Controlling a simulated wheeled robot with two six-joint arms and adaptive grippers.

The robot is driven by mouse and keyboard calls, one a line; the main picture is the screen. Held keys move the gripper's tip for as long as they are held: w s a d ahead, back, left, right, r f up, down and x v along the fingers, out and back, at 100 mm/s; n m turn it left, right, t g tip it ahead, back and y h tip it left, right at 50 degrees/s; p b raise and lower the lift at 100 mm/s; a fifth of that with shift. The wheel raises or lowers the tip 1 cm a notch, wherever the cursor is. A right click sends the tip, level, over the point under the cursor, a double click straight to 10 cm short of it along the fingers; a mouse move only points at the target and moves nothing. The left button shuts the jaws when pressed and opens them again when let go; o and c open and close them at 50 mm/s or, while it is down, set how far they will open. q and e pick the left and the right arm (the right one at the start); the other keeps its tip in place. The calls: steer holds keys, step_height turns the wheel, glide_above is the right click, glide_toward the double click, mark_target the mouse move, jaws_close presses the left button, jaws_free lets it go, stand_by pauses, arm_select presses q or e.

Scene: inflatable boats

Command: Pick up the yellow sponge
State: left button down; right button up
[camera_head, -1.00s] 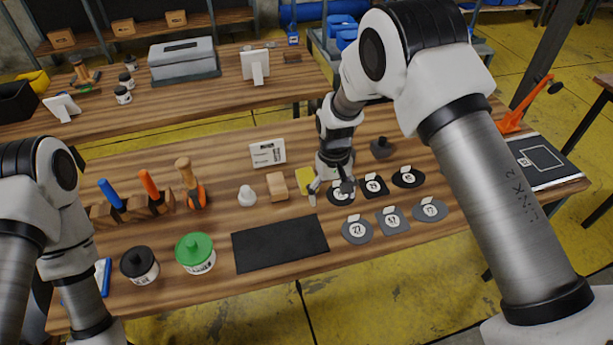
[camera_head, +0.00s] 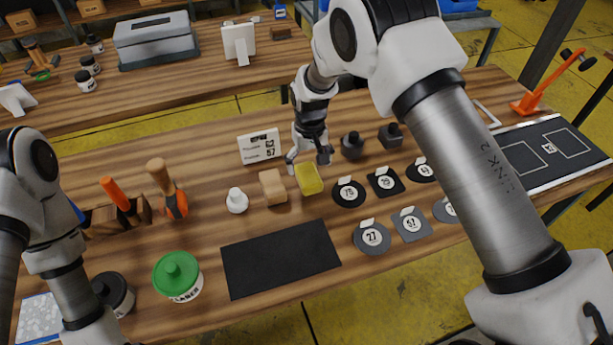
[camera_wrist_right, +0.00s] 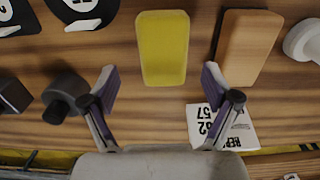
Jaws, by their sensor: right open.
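The yellow sponge (camera_head: 309,180) lies on the wooden bench between a tan wooden block and the black round patches. My right gripper (camera_head: 309,160) is just behind and above it in the head view, pointing down. In the right wrist view the yellow sponge (camera_wrist_right: 162,48) lies ahead of the two spread fingertips of my right gripper (camera_wrist_right: 158,82), roughly centred between them. The right gripper is open and empty. My left arm enters at the left edge of the head view; its gripper is out of frame.
The tan block (camera_head: 273,187) and a white bottle (camera_head: 237,201) stand left of the sponge. A white sign (camera_head: 260,147) is behind them. Black knobbed tools (camera_head: 352,145) and several labelled patches (camera_head: 349,192) lie to the right. A black mat (camera_head: 280,259) lies in front.

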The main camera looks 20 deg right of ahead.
mark_target(308, 173)
steer(key=f, duration=0.2)
steer(key=f+p, duration=0.1)
steer(key=shift+s+a+f, duration=0.2)
steer(key=shift+s+f, duration=0.05)
steer(key=shift+f, duration=0.1)
steer(key=shift+w+f, duration=0.15)
steer(key=shift+f, duration=0.15)
steer(key=shift+r, duration=0.1)
steer(key=c, duration=1)
steer(key=shift+r, duration=0.1)
steer(key=shift+r, duration=0.35)
step_height(308, 173, up, 9)
steer(key=shift+f+b, duration=0.2)
steer(key=shift+b, duration=0.75)
steer(key=shift+r, duration=0.25)
